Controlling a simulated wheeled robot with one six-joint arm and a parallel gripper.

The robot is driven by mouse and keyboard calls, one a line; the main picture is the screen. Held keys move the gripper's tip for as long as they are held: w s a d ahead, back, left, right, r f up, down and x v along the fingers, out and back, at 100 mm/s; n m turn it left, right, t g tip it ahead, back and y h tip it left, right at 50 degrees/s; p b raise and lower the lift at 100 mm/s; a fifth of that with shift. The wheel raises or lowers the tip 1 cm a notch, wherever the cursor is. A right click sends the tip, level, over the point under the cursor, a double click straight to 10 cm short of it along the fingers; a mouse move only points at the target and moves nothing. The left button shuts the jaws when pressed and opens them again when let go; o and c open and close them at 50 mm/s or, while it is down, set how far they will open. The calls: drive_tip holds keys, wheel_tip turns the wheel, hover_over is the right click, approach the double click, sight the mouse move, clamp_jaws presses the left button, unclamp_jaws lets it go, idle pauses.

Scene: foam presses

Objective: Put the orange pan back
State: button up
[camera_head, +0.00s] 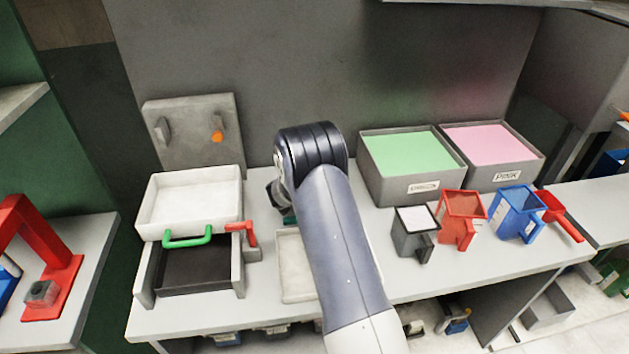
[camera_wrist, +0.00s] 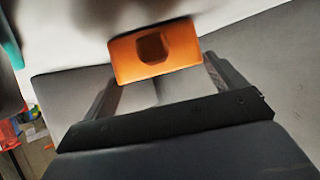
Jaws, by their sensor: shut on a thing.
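An orange block-shaped part with a dark hollow (camera_wrist: 128,62) shows between the fingers of my gripper (camera_wrist: 160,72) in the wrist view. It appears to be part of the orange pan; the rest of the pan is not visible. The two fingers are shut on its sides. In the head view my arm covers most of the gripper, and the held part cannot be seen there. The gripper end is over the table, right of the white tray with the green handle (camera_head: 190,195).
A grey panel (camera_head: 190,105) with an orange knob stands at the back left. A pale shallow tray (camera_head: 297,285) lies partly behind my arm. Green (camera_head: 408,152) and pink (camera_head: 488,144) bins stand at the right, with grey (camera_head: 410,240), red (camera_head: 462,212) and blue (camera_head: 516,208) containers before them.

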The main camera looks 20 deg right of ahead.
drive_tip(key=shift+f, duration=0.15)
drive_tip(key=o, duration=0.8)
drive_tip(key=shift+r, duration=0.25)
drive_tip(key=b+v, duration=0.1)
drive_tip(key=v, duration=1.1)
drive_tip(key=shift+a+f, duration=0.1)
